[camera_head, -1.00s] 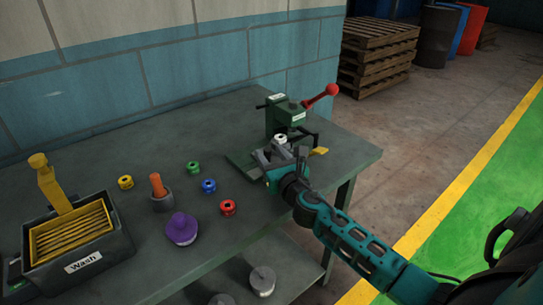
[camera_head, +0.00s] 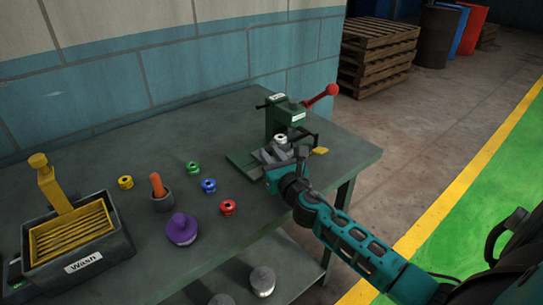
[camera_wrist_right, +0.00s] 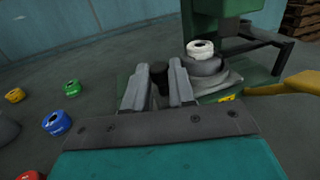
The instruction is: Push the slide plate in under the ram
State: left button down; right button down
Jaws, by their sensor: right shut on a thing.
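The green press (camera_head: 281,118) with its red-knobbed lever (camera_head: 322,96) stands near the table's far right corner. The grey slide plate (camera_wrist_right: 228,84) lies at the press's foot, carrying a grey round seat (camera_wrist_right: 205,67) with a white ring (camera_wrist_right: 200,48) on it. The ring also shows in the head view (camera_head: 281,139), in front of the press body. My right gripper (camera_wrist_right: 158,82) is shut on a dark upright knob (camera_wrist_right: 159,72) beside the seat. The ram is hard to make out in both views. My left gripper is not in view.
Green (camera_head: 193,168), blue (camera_head: 209,186), red (camera_head: 228,207) and yellow (camera_head: 125,182) rings lie on the table to the left.

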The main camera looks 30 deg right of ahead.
aim_at(279, 142)
jog(key=d, duration=0.4)
jog(key=shift+w, duration=0.15)
jog(key=shift+d+r, duration=0.1)
jog(key=shift+d, duration=0.05)
jog(key=c, duration=0.9)
grip_release()
jog(key=shift+c, duration=0.2)
jog(key=shift+d, duration=0.1)
